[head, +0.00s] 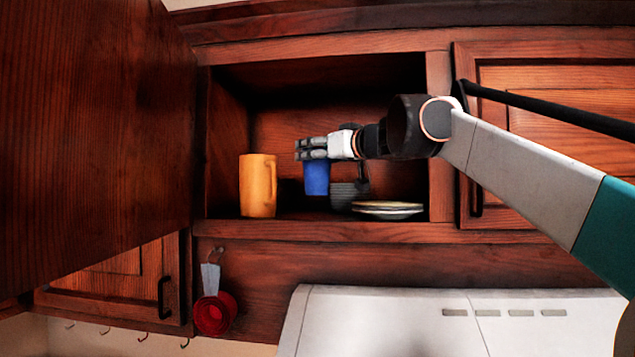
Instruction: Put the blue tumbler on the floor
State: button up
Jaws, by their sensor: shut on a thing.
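The blue tumbler (316,179) is in the open upper cabinet, in the head view, between an orange mug and a stack of plates. My gripper (304,149) reaches in from the right and is shut on the tumbler near its top. The fingers hide the tumbler's rim. Its lower end seems to be a little above the shelf (300,216). The floor is not in view.
The orange mug (257,186) stands close on the left. Plates (388,209) and a dark ribbed object (347,192) are on the right. An open door (95,130) blocks the left side. A white hood (400,320) and a hanging red cup (214,314) are below.

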aim_at(325, 174)
jog(key=shift+w+f, duration=0.25)
jog(key=shift+f, duration=0.55)
jog(key=shift+s+f, duration=0.1)
jog(key=shift+f, duration=1.7)
jog(key=shift+f, duration=0.1)
jog(key=o, duration=1.2)
jog(key=shift+r, duration=0.2)
jog(key=b+v, duration=0.1)
jog(key=v, duration=1.1)
